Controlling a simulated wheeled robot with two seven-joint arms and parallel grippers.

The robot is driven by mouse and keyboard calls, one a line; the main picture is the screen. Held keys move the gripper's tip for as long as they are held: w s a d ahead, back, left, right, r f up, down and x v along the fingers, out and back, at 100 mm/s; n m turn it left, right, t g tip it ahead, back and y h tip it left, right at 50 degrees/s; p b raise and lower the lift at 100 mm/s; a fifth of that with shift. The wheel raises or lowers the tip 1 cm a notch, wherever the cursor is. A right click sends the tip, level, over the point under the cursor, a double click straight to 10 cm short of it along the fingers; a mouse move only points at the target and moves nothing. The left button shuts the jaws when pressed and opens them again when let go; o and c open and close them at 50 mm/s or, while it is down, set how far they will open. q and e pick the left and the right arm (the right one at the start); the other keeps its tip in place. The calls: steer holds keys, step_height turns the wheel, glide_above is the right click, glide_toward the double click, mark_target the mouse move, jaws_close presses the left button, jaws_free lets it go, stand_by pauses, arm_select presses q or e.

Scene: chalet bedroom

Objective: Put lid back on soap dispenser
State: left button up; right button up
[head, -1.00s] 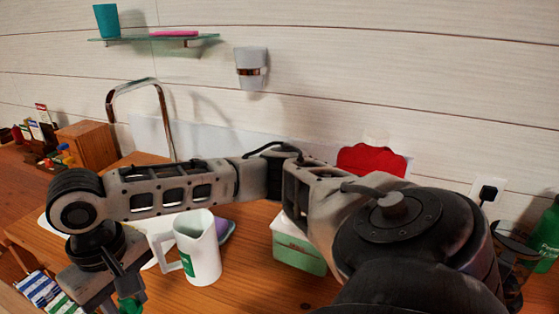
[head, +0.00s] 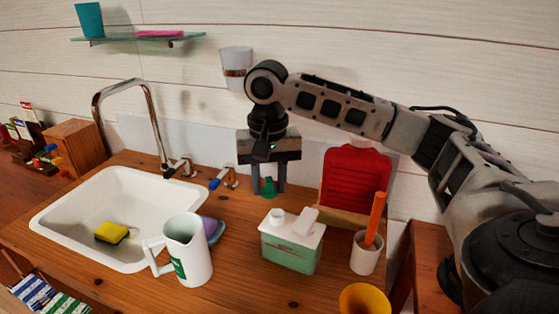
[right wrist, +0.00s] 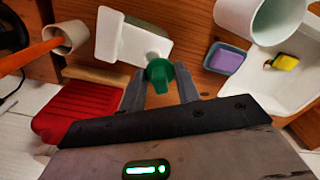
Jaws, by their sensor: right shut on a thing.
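The soap dispenser (head: 290,255) is a green box with a white top, a white spout and a small round white neck. It stands upright on the wooden counter. My right gripper (head: 268,190) points down and is shut on the green lid (head: 268,187), held behind and slightly left of the dispenser in the head view. In the right wrist view the lid (right wrist: 160,75) sits between the fingertips and overlaps the edge of the dispenser's white top (right wrist: 122,38). I cannot tell its exact height above the counter. My left gripper is not in view.
A white pitcher (head: 187,250) and a purple soap in a dish (head: 213,229) stand left, beside the sink (head: 70,225). A cup (head: 365,255) with an orange-handled tool, a red board (head: 355,180) and a yellow cup (head: 364,300) are right. The faucet (head: 150,110) stands behind the sink.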

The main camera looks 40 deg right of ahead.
steer(key=shift+m, duration=0.5)
steer(key=shift+d+f, duration=0.35)
steer(key=shift+f, duration=0.45)
steer(key=shift+d+f, duration=0.3)
steer(key=shift+f, duration=0.55)
steer(key=shift+d+f, duration=0.35)
steer(key=shift+f, duration=0.45)
steer(key=shift+s, duration=0.1)
steer(key=shift+f, duration=0.2)
stand_by(0.3)
steer(key=o, duration=1.5)
